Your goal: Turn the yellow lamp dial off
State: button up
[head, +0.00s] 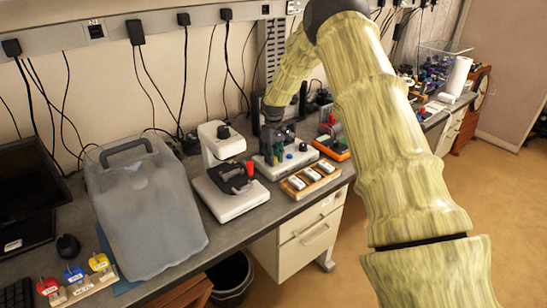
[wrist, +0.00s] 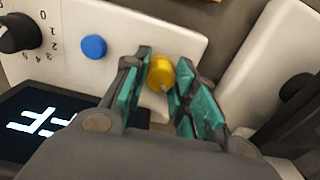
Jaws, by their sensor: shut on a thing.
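The yellow lamp dial (wrist: 160,73) sits on a white panel (wrist: 190,50) in the wrist view. My gripper (wrist: 165,65) has its teal-padded fingers on both sides of the dial and is shut on it. A pale mark shows on the dial's lower part. In the head view, my gripper (head: 283,153) is down at a white device (head: 264,170) on the bench; the dial is hidden or too small to make out there.
On the panel are a blue button (wrist: 93,46) and a black numbered knob (wrist: 18,33); a dark display (wrist: 45,120) with white characters lies below. A microscope-like white instrument (head: 222,147) stands left of my gripper. A wooden tray (head: 296,194) lies in front, an orange-topped box (head: 331,147) to the right.

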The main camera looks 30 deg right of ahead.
jog(key=o, duration=1.1)
jog(key=shift+d, duration=0.1)
jog(key=shift+c, duration=0.2)
jog(key=shift+r, duration=0.1)
notch_tip(320, 180, up, 12)
